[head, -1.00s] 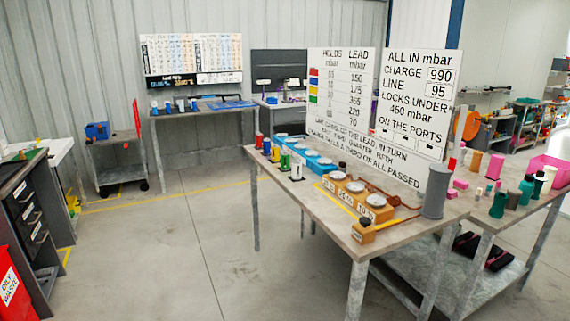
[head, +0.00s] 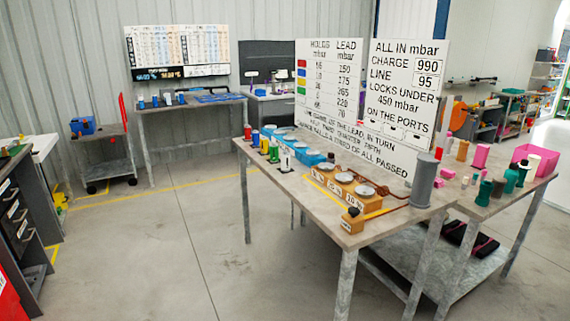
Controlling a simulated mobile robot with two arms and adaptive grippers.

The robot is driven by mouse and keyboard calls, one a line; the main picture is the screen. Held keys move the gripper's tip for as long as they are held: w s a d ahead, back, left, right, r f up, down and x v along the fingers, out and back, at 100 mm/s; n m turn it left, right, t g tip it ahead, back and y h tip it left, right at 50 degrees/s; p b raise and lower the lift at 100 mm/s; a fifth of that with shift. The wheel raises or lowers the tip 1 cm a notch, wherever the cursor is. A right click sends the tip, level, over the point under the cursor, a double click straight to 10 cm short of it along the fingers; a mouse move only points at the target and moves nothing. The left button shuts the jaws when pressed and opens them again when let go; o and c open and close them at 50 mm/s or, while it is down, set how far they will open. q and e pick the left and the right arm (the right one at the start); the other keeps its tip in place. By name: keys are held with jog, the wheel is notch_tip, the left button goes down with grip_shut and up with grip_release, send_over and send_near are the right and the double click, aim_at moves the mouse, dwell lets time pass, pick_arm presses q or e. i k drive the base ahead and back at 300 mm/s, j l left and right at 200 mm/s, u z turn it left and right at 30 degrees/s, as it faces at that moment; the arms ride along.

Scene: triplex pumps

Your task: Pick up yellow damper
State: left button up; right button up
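A small yellow cylinder (head: 273,153), which looks like the yellow damper, stands upright on the near left part of the central table (head: 330,222). It is in a row with a red cylinder (head: 247,132), a blue one (head: 256,139), a green one (head: 264,145) and a white-and-black one (head: 286,160). The pieces are small and close together, so their details are hard to tell. Neither of my grippers is in view.
Blue blocks with round discs, orange blocks with silver discs (head: 344,177) and a grey cylinder (head: 423,180) share the table. Sign boards (head: 408,85) stand behind them. Open floor (head: 180,250) lies left of the table. A cart (head: 105,165) stands farther back.

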aim_at(264, 141)
jog(key=i+j+z, duration=0.1)
jog(key=i, duration=0.35)
jog(key=i+j+z, duration=0.1)
jog(key=i+j, duration=0.2)
jog(key=i+j+z, duration=0.1)
jog(key=i+j, duration=0.15)
jog(key=i, duration=0.25)
